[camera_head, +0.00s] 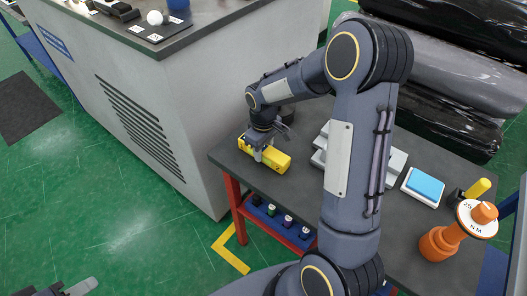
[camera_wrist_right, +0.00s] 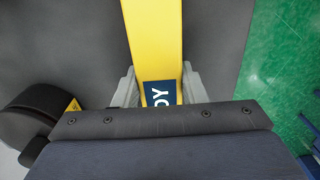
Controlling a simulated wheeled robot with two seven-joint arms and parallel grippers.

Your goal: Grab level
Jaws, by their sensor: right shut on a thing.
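The yellow level (camera_head: 272,160) lies near the far left corner of the dark table top, below my right wrist. My right gripper (camera_head: 262,150) points down over it and is shut on it, with one finger on each side. In the right wrist view the level (camera_wrist_right: 153,40) runs up from between the fingers of my right gripper (camera_wrist_right: 161,90), and a dark blue label with white letters shows. Part of my left gripper (camera_head: 80,287) shows at the bottom left edge, away from the table; its jaws cannot be made out.
On the table (camera_head: 228,155) are grey cases (camera_head: 396,160), a blue-topped box (camera_head: 425,185), a yellow-handled tool (camera_head: 477,188) and an orange tool with a white disc (camera_head: 440,243). A grey cabinet (camera_head: 205,100) stands close at left. Black wrapped rolls (camera_head: 440,115) lie behind.

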